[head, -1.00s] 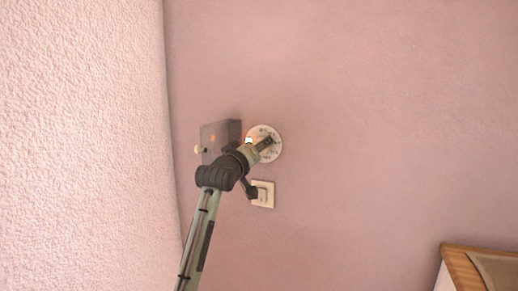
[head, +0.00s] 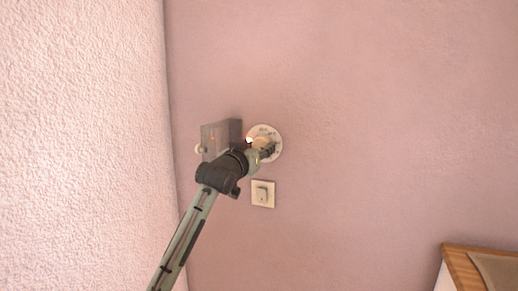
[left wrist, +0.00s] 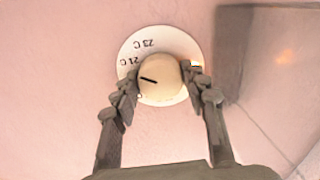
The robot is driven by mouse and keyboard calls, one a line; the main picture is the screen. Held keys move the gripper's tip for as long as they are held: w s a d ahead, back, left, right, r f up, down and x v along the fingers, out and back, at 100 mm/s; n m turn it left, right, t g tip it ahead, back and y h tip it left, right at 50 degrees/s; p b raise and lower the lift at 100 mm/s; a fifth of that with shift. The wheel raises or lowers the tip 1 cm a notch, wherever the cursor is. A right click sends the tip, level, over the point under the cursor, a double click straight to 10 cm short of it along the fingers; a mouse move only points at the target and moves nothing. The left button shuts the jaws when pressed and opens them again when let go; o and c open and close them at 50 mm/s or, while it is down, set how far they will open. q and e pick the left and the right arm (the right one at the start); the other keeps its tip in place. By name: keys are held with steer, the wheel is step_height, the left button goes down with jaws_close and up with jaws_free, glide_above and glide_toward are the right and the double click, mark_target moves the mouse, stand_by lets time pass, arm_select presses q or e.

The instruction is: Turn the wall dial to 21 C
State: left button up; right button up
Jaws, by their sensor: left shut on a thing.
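The wall dial is a round white plate (head: 276,137) on the pink wall, partly hidden by my gripper in the head view. In the left wrist view its plate (left wrist: 140,42) shows "23 C" at the top and "21 C" at the upper left. Its beige knob (left wrist: 160,70) has a dark pointer mark on its left side, directed left, close to and just below the "21 C" label. My left gripper (left wrist: 160,88) has a finger on each side of the knob and is shut on it. My right gripper is in neither view.
A grey box (head: 214,138) with a small knob sits on the wall left of the dial. A light switch (head: 263,194) is just below it. A rough pale wall (head: 80,130) stands at the left. Wooden furniture (head: 462,270) is at the lower right.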

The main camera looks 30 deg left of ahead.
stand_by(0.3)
arm_select(q)
steer(key=o, duration=1.2)
steer(key=shift+c, duration=0.2)
steer(key=v, duration=1.2)
steer(key=shift+a, duration=0.1)
steer(key=x, duration=1.2)
